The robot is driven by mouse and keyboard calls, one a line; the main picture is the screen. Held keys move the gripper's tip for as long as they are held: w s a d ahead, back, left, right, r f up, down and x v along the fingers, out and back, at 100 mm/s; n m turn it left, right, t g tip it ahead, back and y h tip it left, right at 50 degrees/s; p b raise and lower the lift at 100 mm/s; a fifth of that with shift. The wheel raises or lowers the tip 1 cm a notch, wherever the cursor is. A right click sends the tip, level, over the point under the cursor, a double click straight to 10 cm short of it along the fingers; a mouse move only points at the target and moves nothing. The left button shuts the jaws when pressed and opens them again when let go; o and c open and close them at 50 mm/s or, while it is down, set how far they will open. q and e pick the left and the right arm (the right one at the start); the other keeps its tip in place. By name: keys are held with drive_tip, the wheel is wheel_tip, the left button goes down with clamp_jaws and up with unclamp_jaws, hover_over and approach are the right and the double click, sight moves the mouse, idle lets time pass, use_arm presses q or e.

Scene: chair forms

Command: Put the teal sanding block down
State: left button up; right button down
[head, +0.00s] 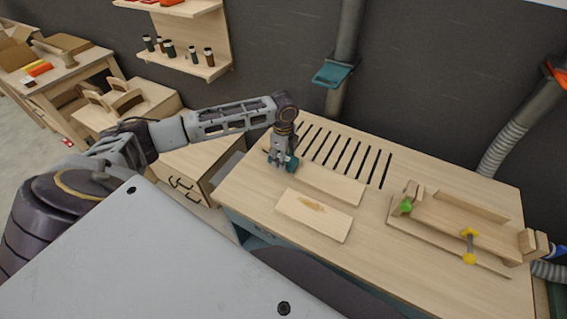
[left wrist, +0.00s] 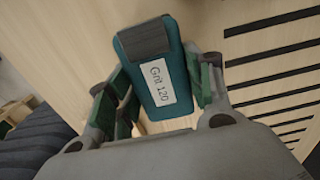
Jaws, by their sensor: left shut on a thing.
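The teal sanding block (left wrist: 150,55) has a dark grey pad on its end and a white label reading "Grit 120" in the left wrist view. My left gripper (head: 284,160) is shut on it, with one green-padded finger on each side of the block. In the head view the block (head: 291,164) shows as a small teal patch at the fingertips, mostly hidden by the gripper. It is at the left part of the workbench (head: 445,168), beside the slots. I cannot tell whether the block touches the bench top. My right gripper is not in view.
A board (head: 313,215) with a brown patch lies in front of the gripper, near a plain strip (head: 334,186). Dark slots (head: 345,152) run behind. A wooden jig (head: 455,222) with green and yellow parts takes up the right side. Bare bench lies between board and jig.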

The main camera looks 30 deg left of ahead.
use_arm(q)
drive_tip(key=shift+f, duration=1.55)
drive_tip(key=shift+f, duration=0.1)
drive_tip(key=o, duration=1)
drive_tip(key=shift+r+b, duration=0.55)
drive_tip(key=shift+r, duration=5.55)
drive_tip(key=shift+o, duration=0.4)
